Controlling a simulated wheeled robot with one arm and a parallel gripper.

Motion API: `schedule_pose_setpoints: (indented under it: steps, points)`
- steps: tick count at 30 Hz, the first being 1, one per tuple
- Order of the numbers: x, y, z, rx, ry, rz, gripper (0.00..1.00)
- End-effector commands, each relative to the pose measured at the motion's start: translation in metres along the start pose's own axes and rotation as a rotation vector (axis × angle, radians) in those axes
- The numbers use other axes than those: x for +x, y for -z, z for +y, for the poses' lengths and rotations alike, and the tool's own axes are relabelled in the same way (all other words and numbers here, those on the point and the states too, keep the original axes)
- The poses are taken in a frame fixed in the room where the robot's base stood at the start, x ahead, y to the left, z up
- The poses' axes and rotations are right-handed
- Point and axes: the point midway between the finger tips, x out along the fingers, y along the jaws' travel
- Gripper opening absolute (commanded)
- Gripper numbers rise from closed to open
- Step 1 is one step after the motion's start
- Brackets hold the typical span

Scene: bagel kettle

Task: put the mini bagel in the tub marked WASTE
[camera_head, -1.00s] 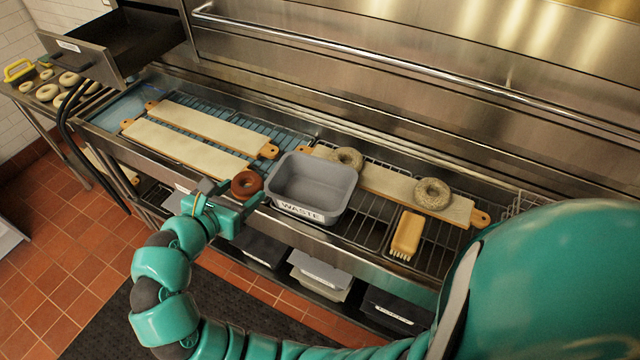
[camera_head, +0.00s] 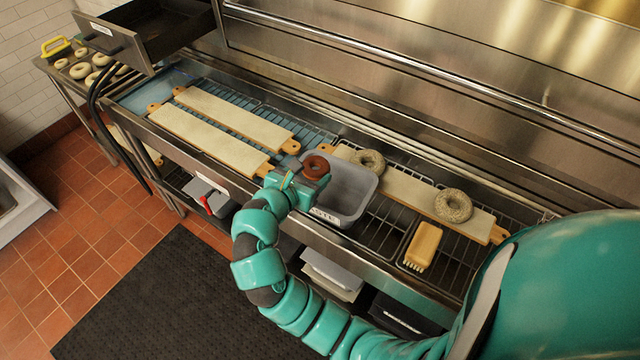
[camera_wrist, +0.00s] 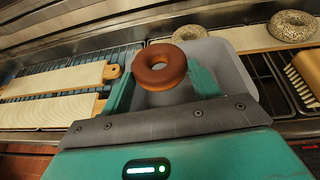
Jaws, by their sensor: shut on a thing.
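The mini bagel is a small brown ring (camera_head: 315,166), held between the fingers of my gripper (camera_head: 308,175). In the wrist view the brown bagel (camera_wrist: 160,70) sits between the two teal fingertips (camera_wrist: 160,85), with the grey tub behind and below it. The WASTE tub (camera_head: 362,205) is a grey open bin on the rack; its label is partly covered by my gripper. The bagel appears over the tub's left part; its exact height above the rim is hard to tell. The tub also shows in the wrist view (camera_wrist: 238,75).
Two long cloth-topped boards (camera_head: 205,140) lie left of the tub. Another board (camera_head: 405,188) right of it carries two seeded bagels, one (camera_head: 367,161) close behind the tub and one (camera_head: 453,205) further right. A wooden brush (camera_head: 423,243) lies on the rack at right.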

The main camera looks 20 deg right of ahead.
Motion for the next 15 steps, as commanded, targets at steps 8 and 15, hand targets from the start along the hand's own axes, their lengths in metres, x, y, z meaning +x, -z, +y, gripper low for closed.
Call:
schedule_pose_setpoints:
  steps: [8,15]
  points:
    - [0.030,0.017,-0.010,-0.004,0.006,0.002,0.39]
    - [0.044,0.027,-0.014,-0.003,0.004,0.004,0.39]
